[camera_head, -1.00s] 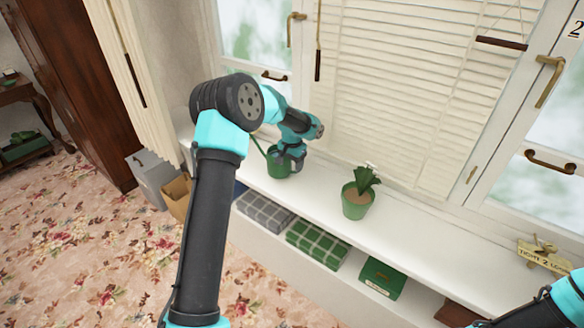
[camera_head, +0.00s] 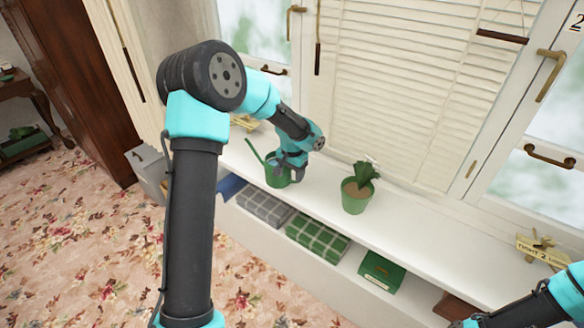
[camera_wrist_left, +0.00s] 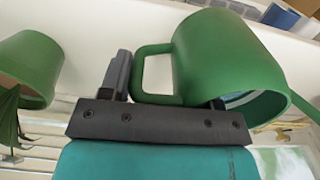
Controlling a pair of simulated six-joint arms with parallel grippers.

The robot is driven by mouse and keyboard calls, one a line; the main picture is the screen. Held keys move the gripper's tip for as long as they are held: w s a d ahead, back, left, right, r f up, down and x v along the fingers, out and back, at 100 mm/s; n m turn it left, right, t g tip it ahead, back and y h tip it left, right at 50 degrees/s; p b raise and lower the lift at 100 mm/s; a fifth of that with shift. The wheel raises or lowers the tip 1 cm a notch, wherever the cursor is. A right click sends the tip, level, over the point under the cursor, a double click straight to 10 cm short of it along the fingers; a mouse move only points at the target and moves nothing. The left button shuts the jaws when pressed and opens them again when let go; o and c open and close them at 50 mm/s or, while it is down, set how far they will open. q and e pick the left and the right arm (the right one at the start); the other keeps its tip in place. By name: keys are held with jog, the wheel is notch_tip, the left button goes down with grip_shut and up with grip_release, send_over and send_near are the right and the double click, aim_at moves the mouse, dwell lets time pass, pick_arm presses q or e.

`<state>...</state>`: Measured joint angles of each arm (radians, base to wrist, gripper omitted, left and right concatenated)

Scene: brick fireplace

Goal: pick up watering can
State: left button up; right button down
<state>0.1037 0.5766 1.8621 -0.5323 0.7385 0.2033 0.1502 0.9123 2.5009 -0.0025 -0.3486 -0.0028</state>
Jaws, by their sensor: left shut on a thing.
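The green watering can (camera_head: 277,179) is at the white window sill (camera_head: 420,230), near its front edge, with its spout (camera_head: 256,151) pointing up and left. I cannot tell whether its base touches the sill. My left gripper (camera_head: 290,163) is at the can's upper right side and covers part of it. In the left wrist view, the can (camera_wrist_left: 225,55) shows its body, open rim and loop handle (camera_wrist_left: 150,75). My left gripper (camera_wrist_left: 165,92) is shut on it, with the handle between its fingers. My right gripper is out of view; only part of that arm shows at lower right.
A potted plant (camera_head: 357,194) stands on the sill to the right of the can; its pot (camera_wrist_left: 30,65) is also in the left wrist view. Folded grey cloth (camera_head: 265,209), green checked cloth (camera_head: 318,237) and a green box (camera_head: 381,271) are below. A sign (camera_head: 542,250) stands at right.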

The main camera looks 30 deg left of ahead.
pick_arm(q)
jog(key=s+d, duration=0.3)
jog(key=s, duration=0.2)
jog(key=shift+s+d+r, duration=0.15)
jog(key=shift+d+r, duration=0.05)
jog(key=shift+r, duration=0.1)
dwell(0.4)
dwell(0.5)
